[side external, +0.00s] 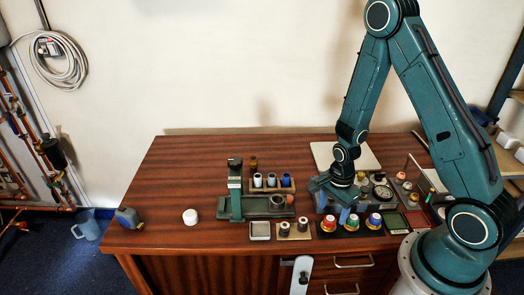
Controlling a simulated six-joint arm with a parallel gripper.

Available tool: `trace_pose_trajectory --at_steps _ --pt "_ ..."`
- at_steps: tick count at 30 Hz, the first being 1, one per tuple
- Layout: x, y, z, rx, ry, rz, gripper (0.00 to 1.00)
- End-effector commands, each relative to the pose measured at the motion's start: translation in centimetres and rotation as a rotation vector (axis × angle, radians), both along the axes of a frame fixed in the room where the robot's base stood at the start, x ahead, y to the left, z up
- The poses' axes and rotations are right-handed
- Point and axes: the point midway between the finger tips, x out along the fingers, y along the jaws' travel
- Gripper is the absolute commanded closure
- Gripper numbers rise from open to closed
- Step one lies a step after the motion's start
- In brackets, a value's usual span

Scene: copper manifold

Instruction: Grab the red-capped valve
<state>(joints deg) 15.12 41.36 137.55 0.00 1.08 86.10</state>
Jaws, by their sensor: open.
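A row of small capped valves stands upright on a dark strip at the front right of the wooden bench. The leftmost, a red-capped valve (328,223), shows red on top.
A green vise-like fixture (236,190) and a rack of small bottles (271,183) stand left of my gripper. A pale board (345,155) lies behind. The bench's back left is clear.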

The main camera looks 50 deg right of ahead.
Motion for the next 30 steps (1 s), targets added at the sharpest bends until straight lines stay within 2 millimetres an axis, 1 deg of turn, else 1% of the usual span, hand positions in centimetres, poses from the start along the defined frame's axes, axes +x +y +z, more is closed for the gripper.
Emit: trace_pose_trajectory --at_steps 1,5,17,23,30 --pt "0.0 0.0 -0.4 0.001 0.003 0.000 0.39" --pt "0.0 0.0 -1.0 0.000 0.001 0.000 0.39" --pt "0.0 0.0 -1.5 0.000 0.001 0.000 0.39" --pt "0.0 -0.1 -2.8 0.001 0.003 0.000 0.39" --pt "0.1 -0.2 -5.1 0.001 0.003 0.000 0.39"
